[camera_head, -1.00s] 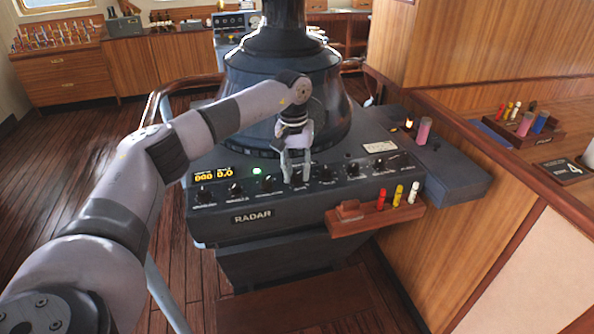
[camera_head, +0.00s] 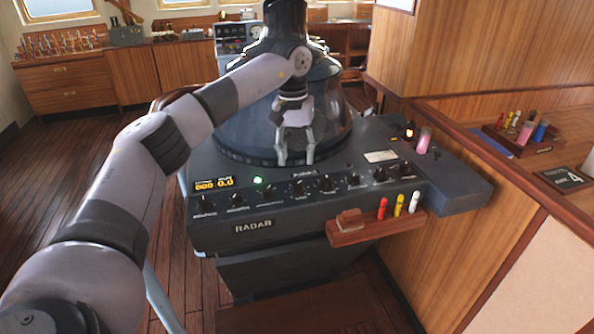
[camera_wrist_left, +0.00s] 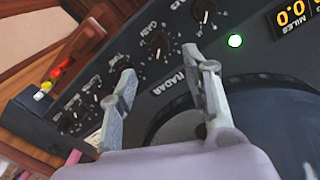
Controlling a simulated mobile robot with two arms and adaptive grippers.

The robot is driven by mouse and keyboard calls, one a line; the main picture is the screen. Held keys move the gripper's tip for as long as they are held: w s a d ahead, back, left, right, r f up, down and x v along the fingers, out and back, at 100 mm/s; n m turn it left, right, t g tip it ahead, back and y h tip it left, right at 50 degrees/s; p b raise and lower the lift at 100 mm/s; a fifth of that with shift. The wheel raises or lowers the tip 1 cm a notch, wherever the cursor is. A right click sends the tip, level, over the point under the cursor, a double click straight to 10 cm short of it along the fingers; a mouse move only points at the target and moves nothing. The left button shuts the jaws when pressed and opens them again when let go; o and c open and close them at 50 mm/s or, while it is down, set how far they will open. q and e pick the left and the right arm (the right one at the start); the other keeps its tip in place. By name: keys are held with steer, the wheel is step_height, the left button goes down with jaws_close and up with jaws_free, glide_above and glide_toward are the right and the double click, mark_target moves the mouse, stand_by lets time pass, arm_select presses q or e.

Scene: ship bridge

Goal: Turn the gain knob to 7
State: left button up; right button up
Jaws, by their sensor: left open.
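The radar console (camera_head: 220,232) has a row of black knobs along its sloped front panel. The gain knob (camera_wrist_left: 160,42), with a blurred label that appears to read GAIN, lies beyond my fingertips in the wrist view. In the head view it seems to be the knob (camera_head: 297,187) just below my gripper. Its pointer setting is too small to read. My left gripper (camera_head: 297,160) is open and empty, its fingers pointing down behind the knob row, apart from the knob. In the wrist view the fingers (camera_wrist_left: 160,62) stand wide apart. My right gripper is not in view.
Other knobs, such as this one (camera_head: 326,183), flank it closely. A green lamp (camera_head: 258,180) and an orange display (camera_head: 214,184) are at left. The dark radar hood (camera_head: 240,135) stands behind. A wooden holder (camera_head: 372,231) with coloured markers juts from the front right.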

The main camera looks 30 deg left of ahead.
arm_select(q)
steer(key=shift+a+r, duration=0.1)
steer(key=shift+r, duration=1.75)
